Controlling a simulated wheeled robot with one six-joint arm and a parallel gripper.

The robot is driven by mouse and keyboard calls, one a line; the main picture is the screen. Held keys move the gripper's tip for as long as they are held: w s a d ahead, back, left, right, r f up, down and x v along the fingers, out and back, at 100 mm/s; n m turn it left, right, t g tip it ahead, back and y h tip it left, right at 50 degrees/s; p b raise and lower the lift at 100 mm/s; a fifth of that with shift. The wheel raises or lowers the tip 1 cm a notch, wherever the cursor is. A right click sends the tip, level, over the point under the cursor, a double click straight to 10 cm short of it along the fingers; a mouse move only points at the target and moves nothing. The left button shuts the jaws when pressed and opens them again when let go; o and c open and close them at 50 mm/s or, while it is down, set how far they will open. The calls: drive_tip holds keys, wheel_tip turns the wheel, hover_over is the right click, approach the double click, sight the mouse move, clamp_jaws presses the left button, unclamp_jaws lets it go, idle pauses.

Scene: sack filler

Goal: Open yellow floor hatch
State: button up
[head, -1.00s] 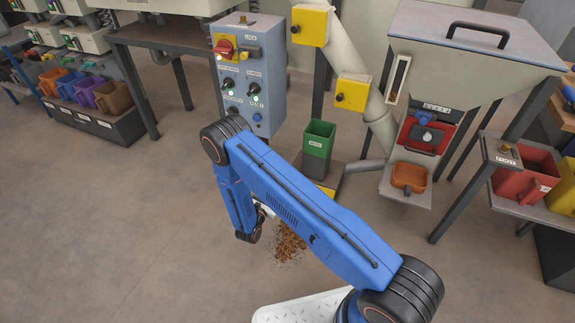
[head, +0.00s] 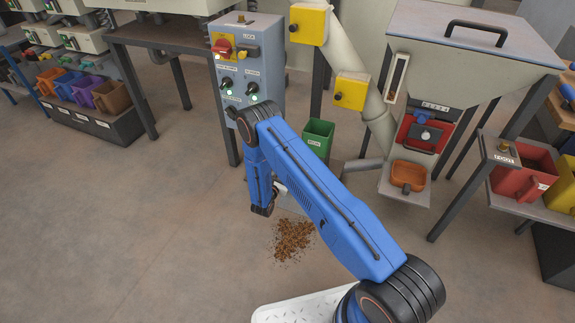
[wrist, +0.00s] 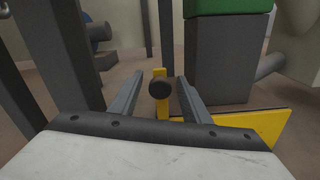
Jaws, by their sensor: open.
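The yellow floor hatch (wrist: 262,124) shows in the wrist view as a flat yellow plate low on the right, partly hidden by my gripper. A narrow upright yellow piece (wrist: 161,112) with a dark round knob (wrist: 160,89) stands at the picture's middle. My gripper (wrist: 160,92) is open, with one finger on each side of the knob in the picture. I see no contact, and cannot tell how deep the knob sits between the fingers. In the head view my blue arm hides the hatch.
A green bin (head: 319,136) stands behind my arm, on a dark block (wrist: 217,62). A grey control box (head: 262,95) is to the left. Brown spilled grains (head: 293,238) lie on the floor. An orange tray (head: 408,176) sits under the hopper.

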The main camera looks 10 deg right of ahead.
drive_tip(key=shift+x, duration=1.75)
drive_tip(key=shift+c, duration=0.6)
clamp_jaws()
wheel_tip(320, 180, up, 10)
drive_tip(key=shift+r, duration=0.25)
drive_tip(key=shift+o, duration=0.6)
unclamp_jaws()
drive_tip(key=shift+s+a, duration=0.1)
